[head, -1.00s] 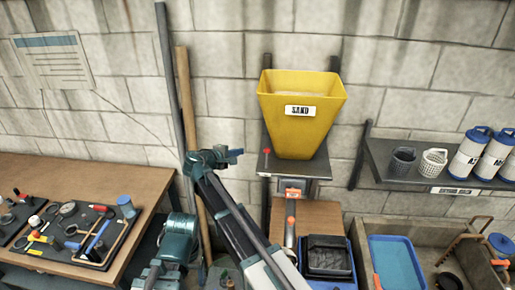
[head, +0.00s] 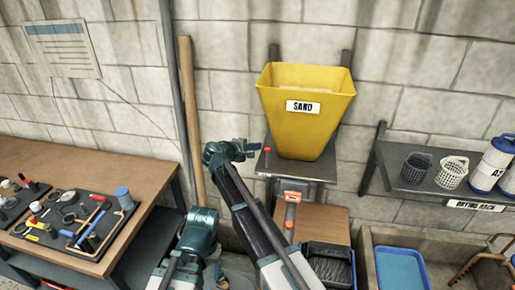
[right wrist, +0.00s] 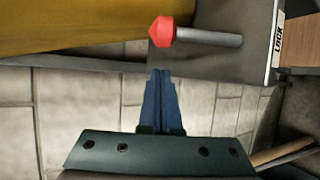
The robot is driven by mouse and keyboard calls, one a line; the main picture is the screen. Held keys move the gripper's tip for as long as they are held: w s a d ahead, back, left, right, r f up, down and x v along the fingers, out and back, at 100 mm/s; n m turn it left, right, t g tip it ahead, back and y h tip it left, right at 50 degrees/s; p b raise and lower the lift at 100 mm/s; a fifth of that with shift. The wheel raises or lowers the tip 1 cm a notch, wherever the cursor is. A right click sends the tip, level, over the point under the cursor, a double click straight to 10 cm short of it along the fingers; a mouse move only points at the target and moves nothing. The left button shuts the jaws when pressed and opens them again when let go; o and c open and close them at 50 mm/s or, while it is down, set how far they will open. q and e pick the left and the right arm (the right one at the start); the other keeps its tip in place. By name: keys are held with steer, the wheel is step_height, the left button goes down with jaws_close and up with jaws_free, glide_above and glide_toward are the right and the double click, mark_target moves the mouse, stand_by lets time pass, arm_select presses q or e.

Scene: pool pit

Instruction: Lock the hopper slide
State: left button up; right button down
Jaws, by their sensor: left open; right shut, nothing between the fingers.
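A yellow hopper marked SAND (head: 305,115) stands on a grey metal shelf (head: 318,172). A red knob (head: 267,149) is at the shelf's left side; the right wrist view shows this red knob (right wrist: 162,30) on a grey metal rod (right wrist: 208,37). The rod points toward a LOCK label (right wrist: 279,42). My right gripper (head: 251,147) is shut and empty, just left of the knob; its blue fingers (right wrist: 158,75) stop short of it in the right wrist view. My left gripper (head: 218,268) is low and partly hidden by its arm.
A workbench with tools (head: 75,220) is at the left. A wooden pole (head: 192,120) leans on the wall behind my arms. A drying rack (head: 430,180) with baskets is at the right. A black tray (head: 328,265) and a blue tray (head: 400,268) sit below.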

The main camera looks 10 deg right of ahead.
mark_target(267, 157)
steer(key=s, duration=0.1)
steer(key=s+r, duration=0.1)
steer(key=s, duration=0.1)
steer(key=shift+s+d+r, duration=0.2)
steer(key=shift+s+r, duration=0.05)
steer(key=shift+r, duration=0.1)
steer(key=shift+w+d+f, duration=0.15)
steer(key=shift+w+f, duration=0.05)
steer(key=shift+w, duration=0.15)
arm_select(q)
steer(key=shift+s+d+r, duration=0.35)
steer(key=shift+r, duration=0.2)
arm_select(e)
steer(key=shift+s, duration=0.15)
steer(key=shift+s+b, duration=0.1)
steer(key=shift+b, duration=0.2)
arm_select(q)
steer(key=shift+s+f, duration=0.1)
steer(key=shift+f, duration=0.5)
arm_select(e)
steer(key=shift+s+t, duration=0.1)
steer(key=shift+t, duration=0.2)
